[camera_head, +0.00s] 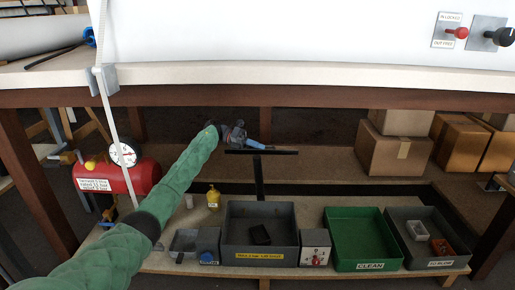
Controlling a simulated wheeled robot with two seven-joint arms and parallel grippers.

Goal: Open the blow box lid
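The dark grey box with a yellow label (230,240), which I take for the blow box, stands on the low bench. Its top looks open, and a small black object (260,234) lies inside. Behind it rises a black post with a thin flat bar on top (234,152); I cannot tell whether this is the lid. My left gripper (262,146) is at the end of the green-sleeved arm, just above that bar, pointing right. Its fingers are too small to read, and contact with the bar is unclear. My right gripper is out of view.
A green CLEAN bin (365,238), a grey TO BLOW bin (398,245) and a small switch box (315,240) stand right of the box. A yellow bottle (213,200) and a red tank (105,178) are left.

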